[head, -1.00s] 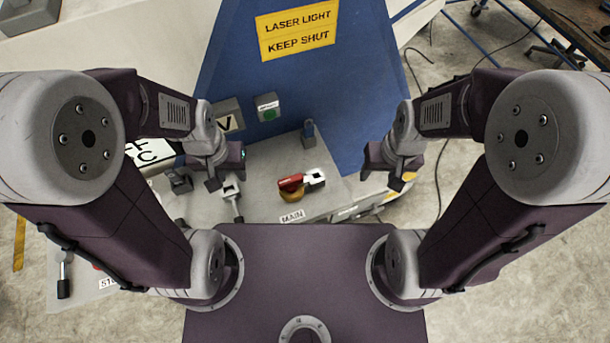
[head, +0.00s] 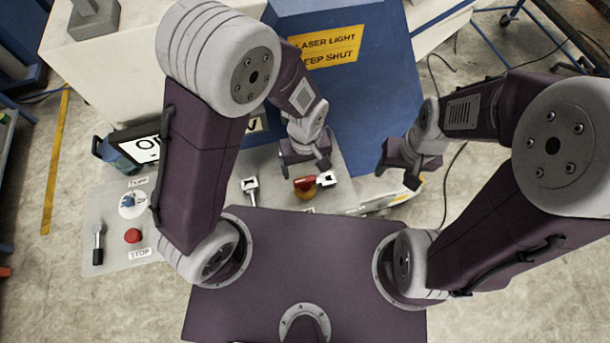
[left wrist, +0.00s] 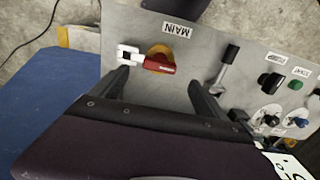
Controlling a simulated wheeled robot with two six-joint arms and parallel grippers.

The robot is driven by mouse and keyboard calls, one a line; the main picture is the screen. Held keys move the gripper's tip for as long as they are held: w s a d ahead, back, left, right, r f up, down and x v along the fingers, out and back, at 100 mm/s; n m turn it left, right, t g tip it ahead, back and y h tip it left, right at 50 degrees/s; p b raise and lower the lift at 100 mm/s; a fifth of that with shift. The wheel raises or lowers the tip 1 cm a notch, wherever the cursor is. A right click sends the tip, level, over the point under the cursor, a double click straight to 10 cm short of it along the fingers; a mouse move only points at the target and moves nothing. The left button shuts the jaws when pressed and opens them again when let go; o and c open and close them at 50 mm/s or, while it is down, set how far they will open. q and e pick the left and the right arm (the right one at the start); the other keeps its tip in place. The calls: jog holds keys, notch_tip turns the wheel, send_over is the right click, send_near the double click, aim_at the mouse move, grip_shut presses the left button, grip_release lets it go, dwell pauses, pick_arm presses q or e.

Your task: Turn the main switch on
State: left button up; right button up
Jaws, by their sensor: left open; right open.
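My left gripper (head: 306,168) is open just beyond the switch in the head view. In the left wrist view the switch shows ahead of and between the open fingers (left wrist: 160,85), with nothing held. My right gripper (head: 396,178) is open and empty, right of the switch.
A lever (head: 250,190) stands left of the switch; it also shows in the wrist view (left wrist: 224,68). A panel with a red stop button (head: 132,236) lies farther left. The blue housing (head: 375,100) with a yellow warning sign (head: 332,46) rises behind.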

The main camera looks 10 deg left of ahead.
aim_at(305, 179)
pick_arm(q)
jog(key=f, duration=0.4)
jog(key=f+p, duration=0.1)
jog(key=f, duration=0.2)
jog(key=shift+w+f, duration=0.2)
jog(key=shift+f, duration=0.5)
jog(key=shift+s+f, duration=0.1)
jog(key=shift+f, duration=0.05)
grip_shut()
